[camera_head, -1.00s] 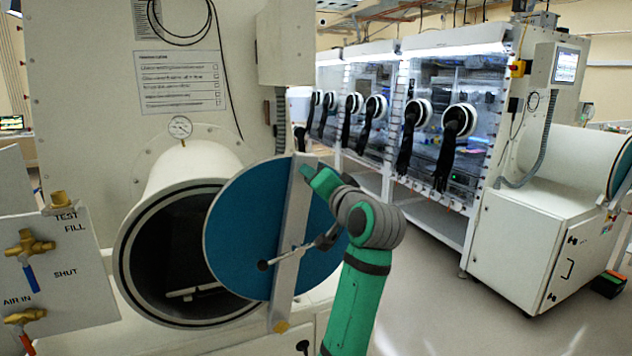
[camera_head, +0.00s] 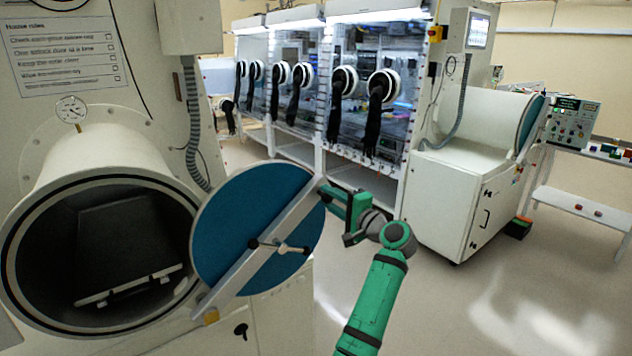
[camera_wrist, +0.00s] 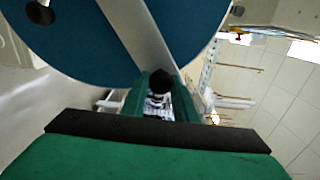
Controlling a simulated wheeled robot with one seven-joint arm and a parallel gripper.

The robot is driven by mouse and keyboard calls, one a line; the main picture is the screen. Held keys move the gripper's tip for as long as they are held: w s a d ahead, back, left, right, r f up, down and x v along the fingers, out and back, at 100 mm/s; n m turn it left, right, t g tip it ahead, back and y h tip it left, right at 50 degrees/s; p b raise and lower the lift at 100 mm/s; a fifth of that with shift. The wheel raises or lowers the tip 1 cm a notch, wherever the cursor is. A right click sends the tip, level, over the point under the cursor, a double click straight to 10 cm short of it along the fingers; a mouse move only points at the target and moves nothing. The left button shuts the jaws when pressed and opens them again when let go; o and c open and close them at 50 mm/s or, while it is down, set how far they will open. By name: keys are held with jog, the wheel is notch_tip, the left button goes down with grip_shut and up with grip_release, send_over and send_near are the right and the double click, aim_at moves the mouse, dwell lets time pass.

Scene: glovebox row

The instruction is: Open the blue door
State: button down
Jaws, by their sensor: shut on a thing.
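The blue door (camera_head: 235,222) is a round disc with a pale bar (camera_head: 225,280) slanting across it. It stands swung to the right of the round chamber opening (camera_head: 20,265), with most of the opening uncovered. A black-knobbed T-handle (camera_head: 280,246) sits at the bar's middle. My gripper (camera_head: 326,190) is at the bar's upper right end and is shut on it. In the wrist view, the green fingers (camera_wrist: 158,95) close around a dark knob (camera_wrist: 160,80) at the end of the bar, with the blue disc (camera_wrist: 75,40) behind. The exact contact is partly hidden.
Inside the chamber lies a dark tray with a pale front bar (camera_head: 130,286). Gloveboxes with black gloves (camera_head: 338,105) stand behind. A white cabinet (camera_head: 455,205) stands at right with another round port. The floor (camera_head: 500,290) right of my arm is clear.

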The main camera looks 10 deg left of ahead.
jog(key=shift+w+d+f+m, duration=0.15)
jog(key=shift+w+f, duration=0.1)
jog(key=shift+f, duration=0.25)
jog(key=shift+w+d+f+m, duration=0.2)
jog(key=shift+f, duration=0.3)
jog(key=shift+w+d+f+m, duration=0.15)
jog(key=shift+w+f, duration=0.1)
jog(key=shift+f, duration=0.25)
jog(key=c, duration=1.4)
grip_release()
jog(key=shift+c, duration=0.2)
jog(key=shift+d, duration=0.1)
jog(key=v, duration=1)
jog(key=shift+s+d, duration=0.25)
jog(key=shift+f, duration=0.1)
